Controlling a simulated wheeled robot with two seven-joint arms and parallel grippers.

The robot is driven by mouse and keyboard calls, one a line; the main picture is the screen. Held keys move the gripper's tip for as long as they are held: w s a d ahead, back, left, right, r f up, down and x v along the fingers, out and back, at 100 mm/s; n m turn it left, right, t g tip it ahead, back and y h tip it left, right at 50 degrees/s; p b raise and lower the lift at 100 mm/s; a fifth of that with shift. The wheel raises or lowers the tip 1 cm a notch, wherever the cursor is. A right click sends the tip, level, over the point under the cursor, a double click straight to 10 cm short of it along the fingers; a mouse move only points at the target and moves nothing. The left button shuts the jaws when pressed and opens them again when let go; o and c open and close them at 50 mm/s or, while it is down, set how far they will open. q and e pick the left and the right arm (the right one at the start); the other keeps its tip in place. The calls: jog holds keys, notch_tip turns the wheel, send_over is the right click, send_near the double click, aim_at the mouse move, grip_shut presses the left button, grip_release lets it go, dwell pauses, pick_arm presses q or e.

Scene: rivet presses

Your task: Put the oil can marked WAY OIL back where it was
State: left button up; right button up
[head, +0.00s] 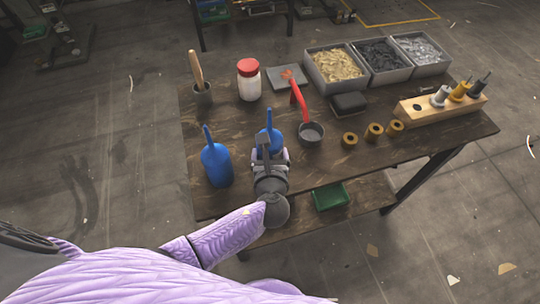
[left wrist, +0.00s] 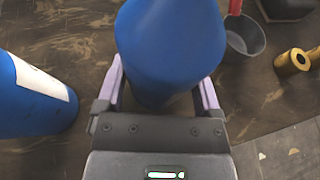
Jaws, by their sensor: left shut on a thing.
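Two blue oil cans are on the dark wooden table. One oil can (head: 216,165) stands upright at the left, with its spout up; in the left wrist view it shows at the left edge with a white label (left wrist: 42,78). The other blue can (head: 268,138) is between the fingers of my left gripper (head: 268,157), which is shut on it. In the left wrist view this held can (left wrist: 170,45) fills the top middle, with a finger on each side. I cannot read a marking on either can. Whether the held can touches the table is unclear. My right gripper is not in view.
A red-handled ladle (head: 311,133) lies just right of the held can. Brass bushings (head: 349,140), a black box (head: 348,103) and a wooden block with bottles (head: 440,104) are further right. Part bins (head: 334,88) are at the back.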

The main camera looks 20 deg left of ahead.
pick_arm(q)
jog(key=o, duration=1.2)
jog(key=shift+o, duration=0.2)
jog(key=shift+s+r, duration=0.2)
jog(key=shift+s, duration=0.05)
jog(key=p+v, duration=0.4)
jog(key=v, duration=0.7)
jog(key=shift+s, duration=0.25)
jog(key=shift+d, duration=0.1)
